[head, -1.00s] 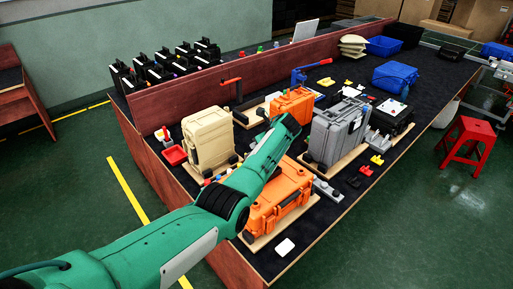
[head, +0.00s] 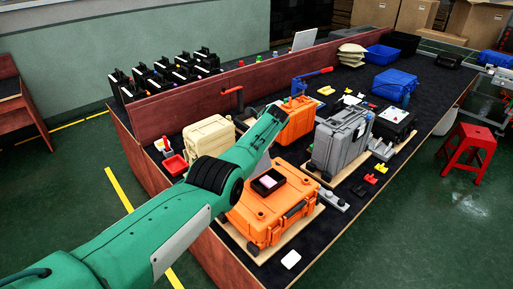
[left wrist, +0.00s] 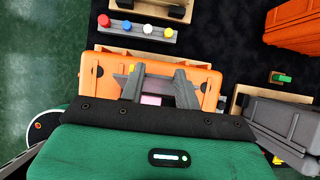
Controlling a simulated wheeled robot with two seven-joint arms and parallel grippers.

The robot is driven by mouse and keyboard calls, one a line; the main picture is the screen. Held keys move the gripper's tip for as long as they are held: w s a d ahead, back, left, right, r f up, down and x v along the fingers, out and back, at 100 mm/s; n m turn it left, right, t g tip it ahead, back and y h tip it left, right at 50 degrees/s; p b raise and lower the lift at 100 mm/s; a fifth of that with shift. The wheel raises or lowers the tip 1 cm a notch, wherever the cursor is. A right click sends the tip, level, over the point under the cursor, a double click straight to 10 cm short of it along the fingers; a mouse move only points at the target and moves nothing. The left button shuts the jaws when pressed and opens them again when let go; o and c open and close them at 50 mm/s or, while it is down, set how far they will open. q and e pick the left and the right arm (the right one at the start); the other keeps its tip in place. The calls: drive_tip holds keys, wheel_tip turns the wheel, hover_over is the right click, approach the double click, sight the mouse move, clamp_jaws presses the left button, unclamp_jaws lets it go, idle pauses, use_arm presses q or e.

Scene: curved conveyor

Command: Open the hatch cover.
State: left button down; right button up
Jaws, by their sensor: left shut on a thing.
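An orange case (head: 252,212) lies flat on a wooden board near the front of the table. A small black-framed square piece with a pinkish top (head: 268,181) stands on its upper face; I take it for the hatch cover. My left arm reaches over the case, and a grey part of the hand shows beside the piece. In the left wrist view, my left gripper (left wrist: 158,80) has its two grey fingers over the orange case (left wrist: 208,85), with a pinkish surface (left wrist: 152,99) between them. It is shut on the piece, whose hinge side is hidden. My right gripper is out of view.
A grey case (head: 340,140) stands to the right, a beige case (head: 207,142) and a second orange case (head: 298,120) behind. A strip with coloured knobs (left wrist: 140,28) lies beside the case in the left wrist view.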

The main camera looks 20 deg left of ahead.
use_arm(q)
drive_tip(key=shift+w+a+r, duration=0.25)
drive_tip(key=shift+a+r, duration=0.1)
drive_tip(key=shift+r, duration=0.1)
drive_tip(key=c, duration=1.1)
unclamp_jaws()
drive_tip(key=shift+o, duration=0.5)
drive_tip(key=shift+a+f, duration=0.1)
drive_tip(key=shift+f, duration=0.25)
drive_tip(key=shift+s+d+r, duration=0.1)
drive_tip(key=shift+d+r, duration=0.1)
drive_tip(key=shift+d, duration=0.05)
drive_tip(key=shift+s+d+r+p, duration=0.1)
drive_tip(key=shift+d+r+p, duration=0.15)
drive_tip(key=shift+r+p, duration=0.25)
drive_tip(key=b+v, duration=0.2)
drive_tip(key=v, duration=1)
drive_tip(key=shift+a, duration=0.15)
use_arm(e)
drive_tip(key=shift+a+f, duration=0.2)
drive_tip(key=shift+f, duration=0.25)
